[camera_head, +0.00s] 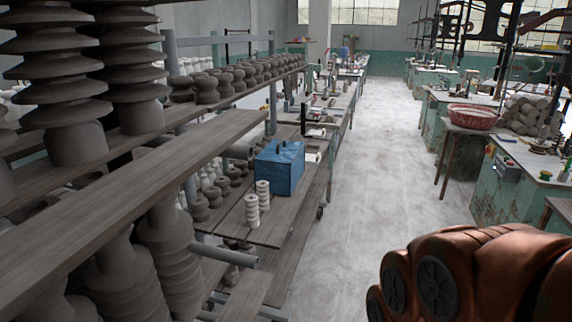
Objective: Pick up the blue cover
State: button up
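A blue, box-shaped cover (282,170) with what looks like a handle on top sits on a low wooden shelf (265,234), left of the picture's middle. Two stacks of small pale ribbed pieces stand right in front of it, one (263,194) close to its front face and one (252,210) a little nearer. Whether they touch the cover I cannot tell. A copper-coloured link of my arm fills the lower right corner, well apart from the cover. My gripper is not in view.
Wooden racks with grey ribbed clay insulators (64,120) fill the left side, and a higher plank (130,165) runs along them. A clear pale aisle (385,170) lies right of the cover. Green workbenches and a red basin (472,117) stand on the right.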

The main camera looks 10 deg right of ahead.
aim_at(281, 163)
jog(key=z, duration=1.4)
jog(key=i, duration=2.8)
jog(key=u, duration=3.65)
jog(key=i, duration=0.45)
jog(key=z, duration=0.05)
